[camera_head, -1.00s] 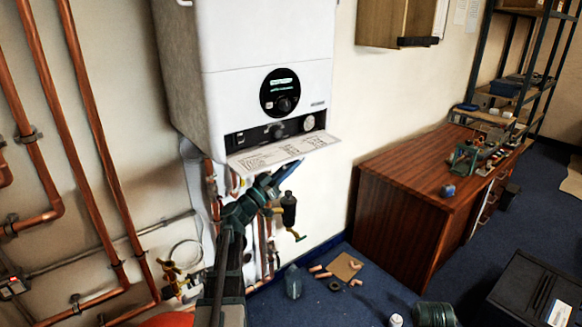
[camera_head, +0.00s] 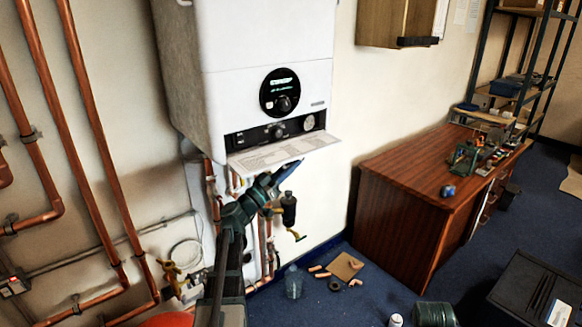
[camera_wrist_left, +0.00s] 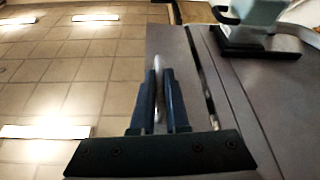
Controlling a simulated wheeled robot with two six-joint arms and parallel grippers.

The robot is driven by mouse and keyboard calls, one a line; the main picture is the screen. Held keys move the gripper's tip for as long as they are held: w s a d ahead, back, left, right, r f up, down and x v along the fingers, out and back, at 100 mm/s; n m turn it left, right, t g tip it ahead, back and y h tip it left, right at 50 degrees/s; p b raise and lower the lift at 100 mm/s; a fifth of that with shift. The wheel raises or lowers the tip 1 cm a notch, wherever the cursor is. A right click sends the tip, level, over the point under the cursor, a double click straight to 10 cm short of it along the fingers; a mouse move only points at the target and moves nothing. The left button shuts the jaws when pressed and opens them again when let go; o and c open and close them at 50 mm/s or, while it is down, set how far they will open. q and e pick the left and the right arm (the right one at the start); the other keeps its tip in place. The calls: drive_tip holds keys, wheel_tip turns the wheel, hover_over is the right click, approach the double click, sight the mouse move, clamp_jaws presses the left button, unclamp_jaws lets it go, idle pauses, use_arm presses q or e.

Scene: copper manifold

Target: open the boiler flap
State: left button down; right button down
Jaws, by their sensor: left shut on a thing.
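The white boiler (camera_head: 268,45) hangs on the wall, with a round display and dial on its front. Its flap (camera_head: 262,158) is folded down and sticks out from the lower edge, its printed inner face up. The control strip (camera_head: 250,137) behind it is exposed. My left gripper (camera_head: 287,171) reaches up from below and is at the flap's underside and front edge. In the left wrist view my left gripper (camera_wrist_left: 160,75) is shut on a thin pale edge of the flap (camera_wrist_left: 158,103). The fingers hide part of that edge. My right gripper is out of view.
Copper pipes (camera_head: 75,150) run down the left wall. Pipes and a dark valve (camera_head: 289,210) with a yellow handle sit below the boiler, close to my left arm. A wooden desk (camera_head: 400,220) stands at right. Small fittings (camera_head: 320,270) lie on the blue floor.

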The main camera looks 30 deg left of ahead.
use_arm(q)
drive_tip(key=n, duration=0.1)
drive_tip(key=r+n+y+p, duration=0.1)
drive_tip(key=n+p, duration=0.1)
drive_tip(key=shift+s+d+r+n+y, duration=0.1)
drive_tip(key=shift+d+r+n+y, duration=0.2)
drive_tip(key=shift+y, duration=0.1)
drive_tip(key=c, duration=0.9)
unclamp_jaws()
drive_tip(key=shift+f, duration=0.1)
drive_tip(key=shift+f+b+v, duration=0.15)
drive_tip(key=shift+b+v, duration=1.15)
drive_tip(key=shift+v, duration=2.15)
drive_tip(key=shift+f+b+v, duration=0.1)
drive_tip(key=shift+b+v, duration=1.2)
drive_tip(key=shift+v, duration=2.2)
